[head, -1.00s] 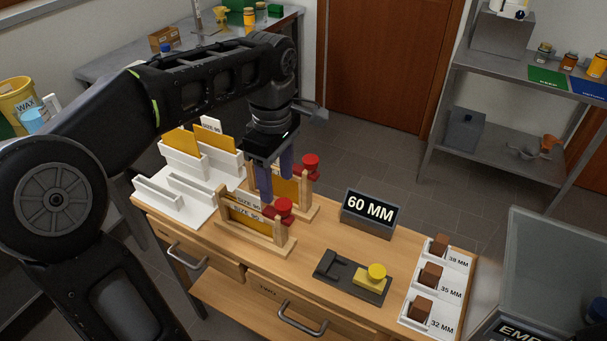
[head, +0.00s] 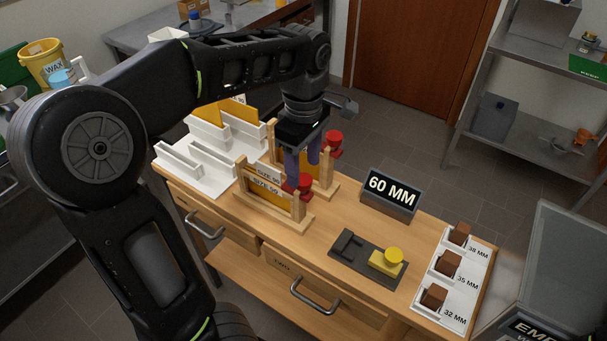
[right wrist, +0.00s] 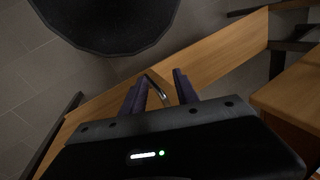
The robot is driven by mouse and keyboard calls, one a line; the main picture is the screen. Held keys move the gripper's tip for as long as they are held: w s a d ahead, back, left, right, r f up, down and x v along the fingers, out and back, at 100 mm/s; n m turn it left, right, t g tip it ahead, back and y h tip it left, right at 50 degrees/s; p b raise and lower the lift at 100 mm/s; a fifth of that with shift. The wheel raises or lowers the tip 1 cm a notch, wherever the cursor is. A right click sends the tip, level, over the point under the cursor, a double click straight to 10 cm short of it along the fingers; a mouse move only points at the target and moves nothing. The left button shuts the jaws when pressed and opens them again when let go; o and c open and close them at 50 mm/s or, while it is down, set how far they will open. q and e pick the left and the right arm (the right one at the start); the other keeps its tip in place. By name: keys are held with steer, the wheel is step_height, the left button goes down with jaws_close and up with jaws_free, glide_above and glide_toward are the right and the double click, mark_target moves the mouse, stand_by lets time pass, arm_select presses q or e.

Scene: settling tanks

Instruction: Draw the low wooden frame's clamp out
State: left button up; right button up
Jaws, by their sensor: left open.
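The low wooden frame (head: 275,213) stands at the front of the bench and holds a yellow sheet marked "SIZE". Its red clamp (head: 303,190) is at the frame's right post. My left gripper (head: 302,168) points down just at that clamp with its purple fingers apart. The fingers partly cover the clamp, and I cannot tell whether they touch it. A taller wooden frame (head: 327,172) with its own red clamp (head: 334,144) stands behind. In the right wrist view my right gripper (right wrist: 158,88) is open and empty, with a metal drawer handle (right wrist: 156,82) seen past its fingers.
A white rack (head: 198,170) with yellow sheets stands at the left. A "60 MM" sign (head: 390,193), a dark plate with a yellow knob (head: 367,260) and a white tray of brown blocks (head: 437,310) lie to the right. Bare bench lies between frames and sign.

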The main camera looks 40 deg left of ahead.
mark_target(303, 179)
arm_select(q)
steer(key=shift+f, duration=1.6)
steer(key=shift+c, duration=0.4)
jaws_close()
